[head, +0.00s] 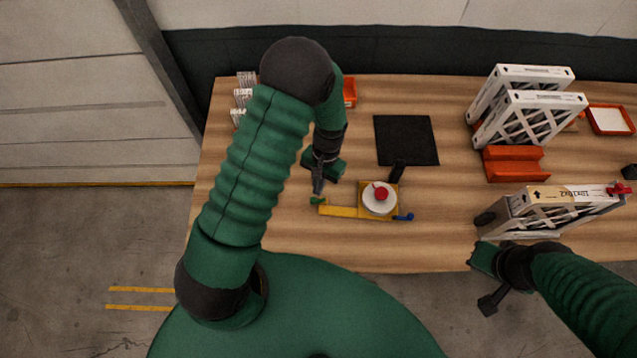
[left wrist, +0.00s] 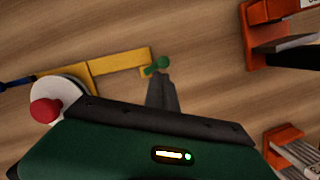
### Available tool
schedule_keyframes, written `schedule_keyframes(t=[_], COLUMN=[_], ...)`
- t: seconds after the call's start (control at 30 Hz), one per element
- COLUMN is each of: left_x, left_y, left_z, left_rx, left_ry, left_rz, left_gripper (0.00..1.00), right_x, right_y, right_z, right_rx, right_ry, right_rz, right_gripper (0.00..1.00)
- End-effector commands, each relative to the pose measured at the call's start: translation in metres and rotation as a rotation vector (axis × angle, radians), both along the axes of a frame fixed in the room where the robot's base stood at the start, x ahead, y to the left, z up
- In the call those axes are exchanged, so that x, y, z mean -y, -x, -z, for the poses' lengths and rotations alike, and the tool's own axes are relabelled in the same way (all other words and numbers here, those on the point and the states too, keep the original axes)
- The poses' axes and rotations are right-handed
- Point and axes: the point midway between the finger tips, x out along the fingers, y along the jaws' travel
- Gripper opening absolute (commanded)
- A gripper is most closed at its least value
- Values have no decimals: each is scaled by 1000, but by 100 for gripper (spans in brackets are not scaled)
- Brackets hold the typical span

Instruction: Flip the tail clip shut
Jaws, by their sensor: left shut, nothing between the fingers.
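A yellow fixture (head: 340,211) lies on the table, with a white disc (head: 380,198) and red knob (head: 381,193) on it. A small green clip (head: 317,201) sits at the left end of its yellow bar; a blue lever (head: 405,217) is at the other end. In the left wrist view the green clip (left wrist: 157,65) lies slanted at the bar's tip. Which is the tail clip is not marked. My left gripper (head: 318,188) is shut and empty, its tips close to the green clip; contact is unclear. My right gripper (head: 484,258) is by the table's front edge, its fingers unclear.
A boxed filter (head: 550,208) stands at the right front, near my right gripper. More white-framed filters (head: 530,115) stand behind it, by an orange holder (head: 515,164). A black mat (head: 406,140) lies behind the fixture. The table (head: 440,235) is clear between fixture and front filter.

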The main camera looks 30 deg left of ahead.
Motion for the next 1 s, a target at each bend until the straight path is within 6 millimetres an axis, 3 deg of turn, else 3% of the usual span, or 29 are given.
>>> schedule_keyframes(t=[1.0], left_x=[-1], left_y=[4], left_z=[1], left_rx=[0], left_ry=[-1], left_rz=[-101], left_gripper=[0], right_x=[0], right_y=[0], right_z=[0], right_rx=[0], right_ry=[0], right_rz=[0], right_gripper=[0])
